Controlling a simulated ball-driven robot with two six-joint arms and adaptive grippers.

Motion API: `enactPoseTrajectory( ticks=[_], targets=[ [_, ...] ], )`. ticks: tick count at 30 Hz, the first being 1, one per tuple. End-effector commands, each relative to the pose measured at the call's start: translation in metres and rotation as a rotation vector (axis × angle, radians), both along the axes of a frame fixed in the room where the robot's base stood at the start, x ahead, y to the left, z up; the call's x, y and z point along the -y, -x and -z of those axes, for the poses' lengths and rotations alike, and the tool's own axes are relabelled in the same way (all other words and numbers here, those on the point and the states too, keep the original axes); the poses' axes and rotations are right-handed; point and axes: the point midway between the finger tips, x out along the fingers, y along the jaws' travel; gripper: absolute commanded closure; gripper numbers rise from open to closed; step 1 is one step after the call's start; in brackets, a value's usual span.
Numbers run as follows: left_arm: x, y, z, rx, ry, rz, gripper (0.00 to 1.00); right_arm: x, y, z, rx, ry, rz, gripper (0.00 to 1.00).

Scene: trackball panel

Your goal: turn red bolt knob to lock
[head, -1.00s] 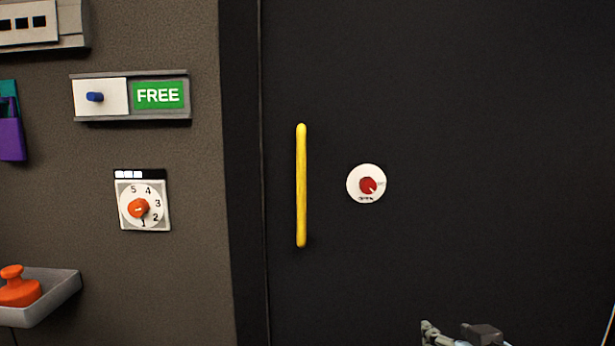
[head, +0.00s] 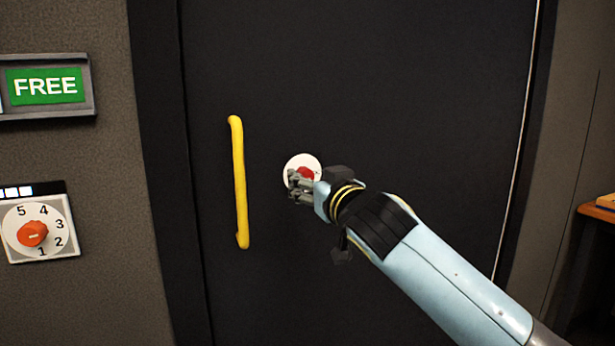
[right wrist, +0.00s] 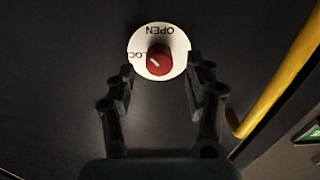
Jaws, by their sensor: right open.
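The red bolt knob (head: 306,174) sits on a round white plate (head: 296,163) on the dark door. In the right wrist view the knob (right wrist: 159,59) shows a pale mark, and its plate (right wrist: 141,40) reads OPEN and a partly hidden LOC. My right gripper (head: 297,185) is in front of the plate and covers part of it. In the right wrist view its two fingers (right wrist: 158,85) are spread, with the knob between and beyond the tips. No contact with the knob is visible. My left gripper is in no view.
A yellow handle (head: 240,182) stands upright on the door left of the knob; it also shows in the right wrist view (right wrist: 285,75). A FREE sign (head: 45,86) and a numbered orange dial (head: 33,234) are on the wall at left. A wooden surface (head: 598,212) is at far right.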

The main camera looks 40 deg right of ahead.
Motion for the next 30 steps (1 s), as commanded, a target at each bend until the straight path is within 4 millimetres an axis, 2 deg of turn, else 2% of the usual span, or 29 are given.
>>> enactPoseTrajectory(
  ticks=[3,6,15,27,30],
  targets=[
    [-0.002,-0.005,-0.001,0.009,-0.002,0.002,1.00,0.003,-0.014,0.000,-0.001,0.000,0.001,0.47],
    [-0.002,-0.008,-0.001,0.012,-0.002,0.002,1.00,0.005,-0.020,0.000,-0.001,0.000,0.001,0.47],
    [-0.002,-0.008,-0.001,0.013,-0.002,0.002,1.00,0.005,-0.022,0.001,-0.001,0.000,0.000,0.48],
    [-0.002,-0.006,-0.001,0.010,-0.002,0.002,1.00,0.005,-0.021,0.001,-0.001,0.000,0.000,1.00],
    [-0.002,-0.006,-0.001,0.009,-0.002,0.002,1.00,0.005,-0.021,0.001,-0.001,0.002,0.000,1.00]
  ],
)
